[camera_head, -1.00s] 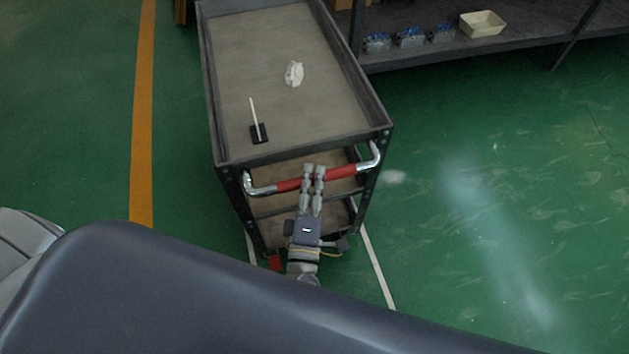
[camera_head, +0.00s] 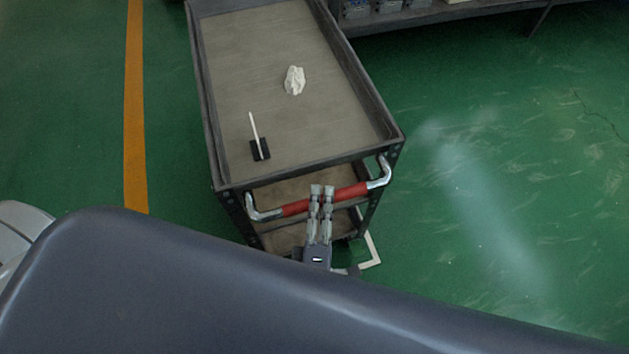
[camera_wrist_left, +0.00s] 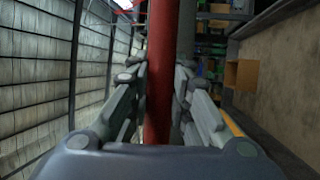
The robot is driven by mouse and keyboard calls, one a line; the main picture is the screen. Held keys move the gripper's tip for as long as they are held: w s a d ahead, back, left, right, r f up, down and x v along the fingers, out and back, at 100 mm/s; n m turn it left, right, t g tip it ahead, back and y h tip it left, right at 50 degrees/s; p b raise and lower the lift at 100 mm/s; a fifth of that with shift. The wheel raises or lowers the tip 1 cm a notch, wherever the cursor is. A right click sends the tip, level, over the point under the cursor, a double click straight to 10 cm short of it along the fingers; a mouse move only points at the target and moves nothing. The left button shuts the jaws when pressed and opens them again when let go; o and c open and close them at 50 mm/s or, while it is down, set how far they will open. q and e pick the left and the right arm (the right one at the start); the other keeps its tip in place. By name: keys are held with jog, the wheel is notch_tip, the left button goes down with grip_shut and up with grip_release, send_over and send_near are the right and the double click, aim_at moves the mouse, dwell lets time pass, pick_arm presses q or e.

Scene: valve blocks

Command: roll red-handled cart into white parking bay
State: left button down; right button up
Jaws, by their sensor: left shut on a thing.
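The cart (camera_head: 206,130) is a dark-framed trolley with a wooden top and a lower shelf. Its red handle (camera_head: 345,193) with chrome ends faces me. My left gripper (camera_head: 322,190) is shut on the handle near its middle. In the left wrist view the red bar (camera_wrist_left: 160,75) runs between the two fingers (camera_wrist_left: 158,85). A white floor line (camera_head: 371,254) with a corner shows at the cart's near right foot, part of the parking bay marking. The rest of the marking is hidden by the cart and my own body. My right gripper is not in view.
A white crumpled lump (camera_head: 294,80) and a small black holder with a white stick (camera_head: 259,149) lie on the cart top. An orange floor stripe (camera_head: 135,110) runs at left. A dark shelf (camera_head: 440,14) stands behind at right. Green floor is open at right.

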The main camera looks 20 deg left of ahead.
pick_arm(q)
jog(key=shift+s+d, duration=0.65)
jog(key=shift+s, duration=0.3)
jog(key=shift+s+d, duration=0.6)
jog(key=shift+s, duration=0.35)
jog(key=c, duration=1.4)
grip_release()
jog(key=shift+c, duration=0.2)
